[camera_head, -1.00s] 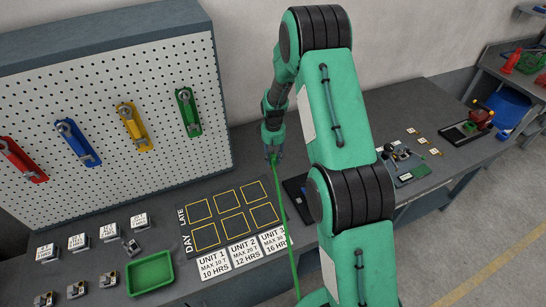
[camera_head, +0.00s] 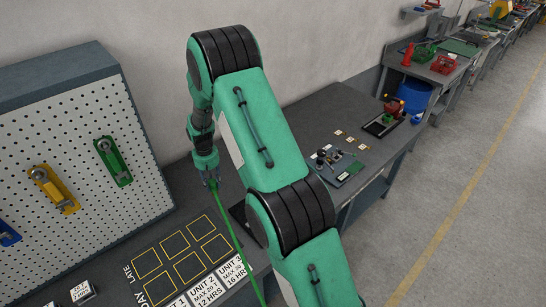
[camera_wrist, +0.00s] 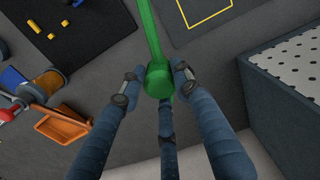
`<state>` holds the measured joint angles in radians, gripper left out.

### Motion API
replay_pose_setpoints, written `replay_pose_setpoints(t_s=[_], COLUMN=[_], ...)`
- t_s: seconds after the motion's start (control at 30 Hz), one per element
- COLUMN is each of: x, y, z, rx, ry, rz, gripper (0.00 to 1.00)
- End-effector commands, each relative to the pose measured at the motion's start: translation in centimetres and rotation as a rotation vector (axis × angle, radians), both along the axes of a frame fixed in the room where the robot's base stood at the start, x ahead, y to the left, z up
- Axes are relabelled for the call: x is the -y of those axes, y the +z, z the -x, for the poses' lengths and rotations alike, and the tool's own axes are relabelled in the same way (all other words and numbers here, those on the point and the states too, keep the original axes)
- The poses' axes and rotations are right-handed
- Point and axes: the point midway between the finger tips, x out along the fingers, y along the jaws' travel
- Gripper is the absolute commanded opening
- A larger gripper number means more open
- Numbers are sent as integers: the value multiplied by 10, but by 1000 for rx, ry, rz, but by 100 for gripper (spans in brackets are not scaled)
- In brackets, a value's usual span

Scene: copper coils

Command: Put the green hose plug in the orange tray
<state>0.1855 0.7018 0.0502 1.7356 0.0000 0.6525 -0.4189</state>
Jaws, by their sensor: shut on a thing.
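The green hose plug (camera_wrist: 159,80) is between the fingers of my gripper (camera_wrist: 156,84) in the wrist view, with a green hose running away from it to the top edge. My gripper is shut on it. In the head view my gripper (camera_head: 211,181) is above the bench, beyond the yellow-squared board, and the green hose (camera_head: 233,235) hangs down toward the front. The plug itself is too small to make out there. An orange tray (camera_wrist: 62,125) shows at the left of the wrist view, apart from my gripper. I cannot see it in the head view.
A pegboard (camera_head: 75,150) with coloured tools stands at the left. The yellow-squared board (camera_head: 180,255) lies in front of it. A red item (camera_wrist: 8,110) is near the tray.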

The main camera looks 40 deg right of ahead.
Motion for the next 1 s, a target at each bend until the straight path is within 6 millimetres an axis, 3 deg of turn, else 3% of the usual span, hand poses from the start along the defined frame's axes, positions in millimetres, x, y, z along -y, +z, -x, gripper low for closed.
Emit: replay_pose_setpoints(t_s=[0.13,0.53,0.87,1.0], x=[0,0,51,80], y=[25,75,74,74], z=[0,0,-19,-28], rx=[2,1,-2,-2], ry=[0,0,21,34], rz=[1,0,0,0], gripper=[1,1,1,1])
